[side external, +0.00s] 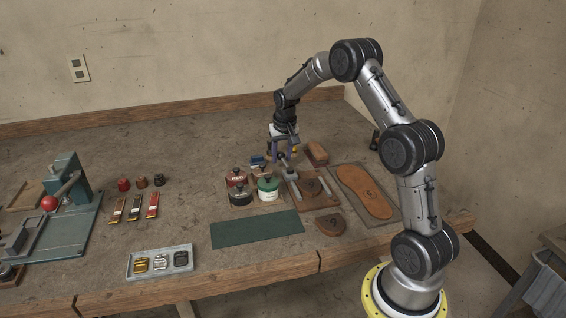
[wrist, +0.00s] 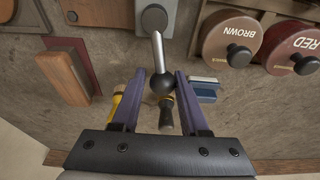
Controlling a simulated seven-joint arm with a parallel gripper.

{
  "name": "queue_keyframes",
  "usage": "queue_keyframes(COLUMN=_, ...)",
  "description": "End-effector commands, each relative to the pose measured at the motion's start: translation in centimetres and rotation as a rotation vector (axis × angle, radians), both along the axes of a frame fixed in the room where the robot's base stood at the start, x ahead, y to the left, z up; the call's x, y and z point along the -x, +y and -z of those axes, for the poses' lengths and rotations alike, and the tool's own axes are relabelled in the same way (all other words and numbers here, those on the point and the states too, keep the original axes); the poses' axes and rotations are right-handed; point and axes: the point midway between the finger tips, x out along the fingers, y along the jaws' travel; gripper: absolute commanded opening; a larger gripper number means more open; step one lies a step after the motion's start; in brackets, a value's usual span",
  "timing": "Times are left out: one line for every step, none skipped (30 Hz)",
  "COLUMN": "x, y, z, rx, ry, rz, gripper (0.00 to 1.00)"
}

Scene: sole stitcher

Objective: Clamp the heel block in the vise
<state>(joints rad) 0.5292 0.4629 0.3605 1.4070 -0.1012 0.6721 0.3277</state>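The vise appears to be the grey metal bar (side external: 293,188) beside a square wooden base (side external: 325,202). A round pivot and a silver lever (wrist: 158,50) with a black ball knob (wrist: 163,83) stick out from it. A dark brown rounded piece (side external: 310,187), perhaps the heel block, lies on the wooden base; I cannot tell whether it is clamped. My gripper (side external: 282,158) points down over the lever end. In the wrist view its purple fingers (wrist: 160,75) are apart, one on each side of the knob, with no clear grip on it.
Lidded jars, including brown (wrist: 232,38) and red (wrist: 293,48), stand close beside the lever. A brown block (wrist: 65,75), a blue-grey block (wrist: 204,88) and yellow-collared tool handles (wrist: 118,98) are near my fingers. A green mat (side external: 256,229) lies in front.

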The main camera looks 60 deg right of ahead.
Motion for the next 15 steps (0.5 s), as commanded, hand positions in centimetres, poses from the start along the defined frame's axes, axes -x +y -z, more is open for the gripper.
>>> queue_keyframes(x=0.05, y=-0.02, z=0.05, rx=0.000, ry=0.001, rz=0.000, gripper=0.42)
queue_keyframes(x=0.04, y=-0.01, z=0.05, rx=0.000, ry=0.001, rz=0.000, gripper=0.42)
queue_keyframes(x=0.04, y=-0.01, z=0.05, rx=0.000, ry=0.001, rz=0.000, gripper=0.42)
queue_keyframes(x=0.03, y=-0.01, z=0.05, rx=0.000, ry=0.001, rz=0.000, gripper=0.42)
queue_keyframes(x=0.04, y=-0.01, z=0.04, rx=0.000, ry=0.001, rz=0.000, gripper=0.42)
queue_keyframes(x=0.04, y=-0.01, z=0.04, rx=0.000, ry=0.001, rz=0.000, gripper=0.42)
queue_keyframes(x=0.05, y=-0.02, z=0.04, rx=0.000, ry=0.001, rz=0.000, gripper=0.42)
queue_keyframes(x=0.07, y=-0.06, z=0.03, rx=0.000, ry=0.001, rz=0.000, gripper=0.42)
queue_keyframes(x=0.12, y=-0.10, z=0.03, rx=0.000, ry=0.001, rz=0.001, gripper=0.42)
queue_keyframes(x=0.17, y=-0.17, z=0.02, rx=0.000, ry=0.001, rz=0.001, gripper=0.42)
queue_keyframes(x=0.24, y=-0.23, z=0.02, rx=0.000, ry=0.001, rz=0.001, gripper=0.42)
queue_keyframes(x=0.34, y=-0.34, z=0.02, rx=0.000, ry=0.001, rz=0.002, gripper=0.42)
queue_keyframes(x=0.42, y=-0.44, z=0.02, rx=0.000, ry=0.001, rz=0.002, gripper=0.42)
queue_keyframes(x=0.51, y=-0.54, z=0.01, rx=0.000, ry=0.001, rz=0.002, gripper=0.42)
queue_keyframes(x=0.63, y=-0.66, z=0.01, rx=0.000, ry=0.001, rz=0.001, gripper=0.42)
